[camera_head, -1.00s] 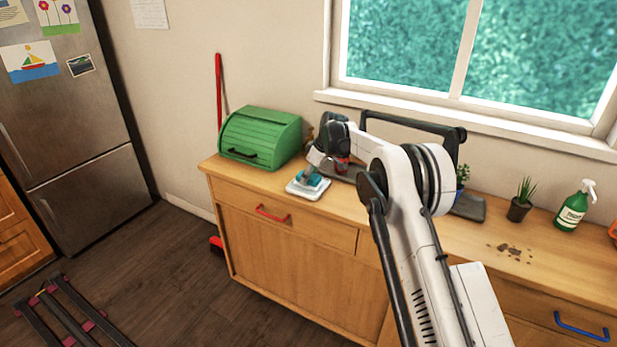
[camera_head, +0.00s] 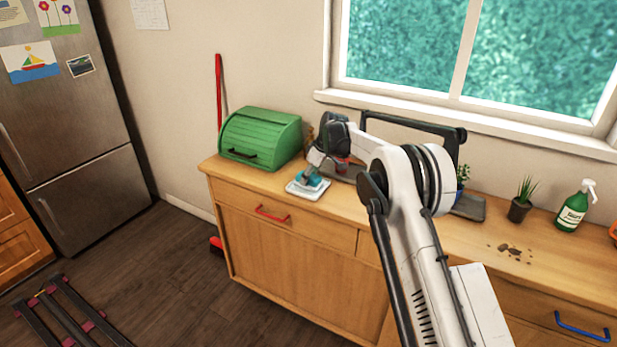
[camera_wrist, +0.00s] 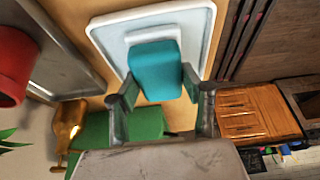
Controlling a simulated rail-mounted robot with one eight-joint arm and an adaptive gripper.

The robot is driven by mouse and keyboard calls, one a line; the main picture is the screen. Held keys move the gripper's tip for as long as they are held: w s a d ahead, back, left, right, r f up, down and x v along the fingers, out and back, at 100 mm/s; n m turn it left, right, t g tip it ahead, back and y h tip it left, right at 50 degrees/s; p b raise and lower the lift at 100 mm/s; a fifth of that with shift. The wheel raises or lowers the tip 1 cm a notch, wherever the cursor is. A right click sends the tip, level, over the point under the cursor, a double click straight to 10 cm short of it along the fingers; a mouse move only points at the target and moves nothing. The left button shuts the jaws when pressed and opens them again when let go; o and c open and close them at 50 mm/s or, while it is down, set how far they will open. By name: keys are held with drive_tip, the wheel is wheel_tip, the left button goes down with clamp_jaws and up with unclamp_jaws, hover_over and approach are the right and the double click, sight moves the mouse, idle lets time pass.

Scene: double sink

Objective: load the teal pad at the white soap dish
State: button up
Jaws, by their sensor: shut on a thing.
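The teal pad (camera_wrist: 155,68) is between the two fingers of my gripper (camera_wrist: 158,76) in the wrist view, and my gripper is shut on it. The white soap dish (camera_wrist: 105,30) is right behind the pad in that view. In the head view the teal pad (camera_head: 313,180) is over the soap dish (camera_head: 296,190), with my gripper (camera_head: 312,172) coming down from above. I cannot tell whether the pad touches the dish. The pad's underside is hidden.
A green bread box (camera_head: 260,138) stands left of the dish, close to it. A grey drying mat (camera_head: 470,208) and black rail lie behind my arm. A potted plant (camera_head: 519,206) and green spray bottle (camera_head: 573,210) are at right. The counter's front edge is near the dish.

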drive_tip(key=shift+r+p, duration=1.1)
drive_tip(key=shift+r, duration=2.4)
drive_tip(key=shift+d, duration=0.1)
